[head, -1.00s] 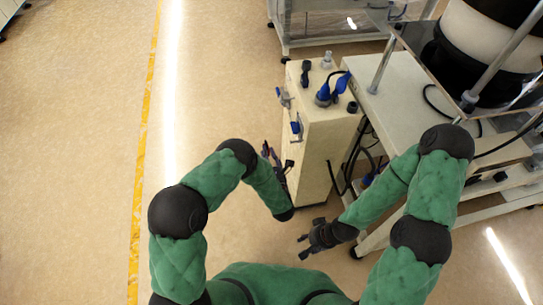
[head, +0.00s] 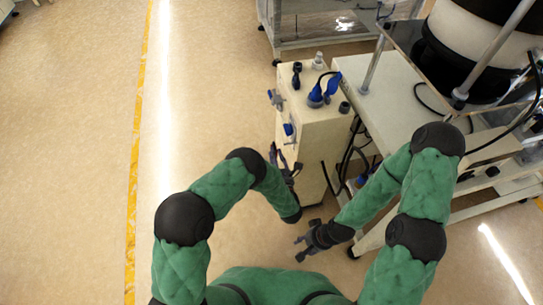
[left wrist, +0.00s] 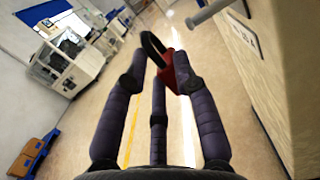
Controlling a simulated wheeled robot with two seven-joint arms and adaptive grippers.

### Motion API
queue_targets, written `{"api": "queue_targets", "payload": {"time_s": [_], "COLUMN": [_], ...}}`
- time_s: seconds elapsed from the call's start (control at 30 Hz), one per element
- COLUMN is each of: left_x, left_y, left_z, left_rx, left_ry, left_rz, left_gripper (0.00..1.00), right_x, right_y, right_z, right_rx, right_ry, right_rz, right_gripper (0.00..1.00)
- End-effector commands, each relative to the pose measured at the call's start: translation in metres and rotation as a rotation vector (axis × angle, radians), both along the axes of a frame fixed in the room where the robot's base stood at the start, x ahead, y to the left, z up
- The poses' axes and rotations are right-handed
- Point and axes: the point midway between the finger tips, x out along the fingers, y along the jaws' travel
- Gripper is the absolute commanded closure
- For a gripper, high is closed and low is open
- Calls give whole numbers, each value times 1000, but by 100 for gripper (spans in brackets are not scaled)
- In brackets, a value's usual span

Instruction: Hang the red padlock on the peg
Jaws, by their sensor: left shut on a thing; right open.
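The red padlock (left wrist: 167,76) with its dark shackle (left wrist: 154,50) is held between the fingertips of my left gripper (left wrist: 160,82) in the left wrist view. The shackle points up and away from the fingers. My left gripper (head: 281,161) is beside the left face of the cream cabinet in the head view; the padlock is too small to make out there. A grey peg (left wrist: 208,12) sticks out from the cabinet face at the upper right of the left wrist view, apart from the padlock. My right gripper (head: 306,246) is open and empty, low in front of the cabinet.
The cream cabinet (head: 308,130) carries blue-handled valves (head: 289,130) on its side and fittings on top. A bench with a bowl feeder (head: 460,60) and hanging black cables stands to its right. The floor on the left (head: 70,170) is clear.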

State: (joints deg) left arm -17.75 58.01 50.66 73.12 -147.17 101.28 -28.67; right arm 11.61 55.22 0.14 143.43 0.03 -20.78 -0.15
Motion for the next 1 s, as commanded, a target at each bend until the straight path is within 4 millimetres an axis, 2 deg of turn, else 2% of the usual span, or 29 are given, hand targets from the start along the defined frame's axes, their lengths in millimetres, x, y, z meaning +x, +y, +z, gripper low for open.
{"api": "queue_targets", "payload": {"time_s": [1.0], "left_x": [16], "left_y": [-50], "left_z": [-5], "left_rx": [-1], "left_ry": [-2], "left_rz": [-4], "left_gripper": [100], "right_x": [0], "right_y": [0], "right_z": [-2], "right_rx": [0], "right_ry": [0], "right_rz": [0], "right_gripper": [56]}}
